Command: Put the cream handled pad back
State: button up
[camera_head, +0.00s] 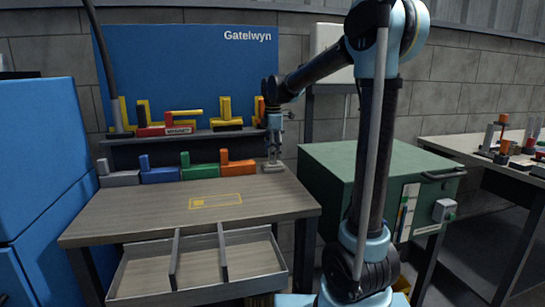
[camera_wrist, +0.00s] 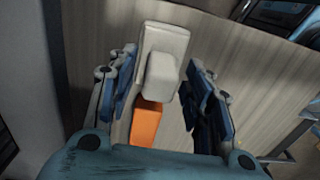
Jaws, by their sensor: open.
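The cream handled pad (camera_head: 273,168) stands at the right end of a row of handled pads near the back of the wooden workbench (camera_head: 150,220). My gripper (camera_head: 274,145) is right above it, pointing down. In the wrist view the cream pad (camera_wrist: 165,48) lies between the two spread fingers of my gripper (camera_wrist: 163,105), with gaps on both sides. Its raised handle block faces the camera. My gripper is open and holds nothing. A yellow outlined rectangle (camera_head: 215,201) is marked on the bench top, with nothing on it.
Left of the cream pad stand orange (camera_head: 238,168), green (camera_head: 200,171), blue (camera_head: 160,175) and grey (camera_head: 119,178) handled pads. A shelf behind holds yellow, black and red pieces. An open drawer (camera_head: 200,268) with three empty compartments juts out in front. A green cabinet (camera_head: 365,165) stands right.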

notch_tip(320, 180, up, 11)
jog(key=shift+f, duration=0.15)
jog(key=shift+s, duration=0.1)
dwell(0.4)
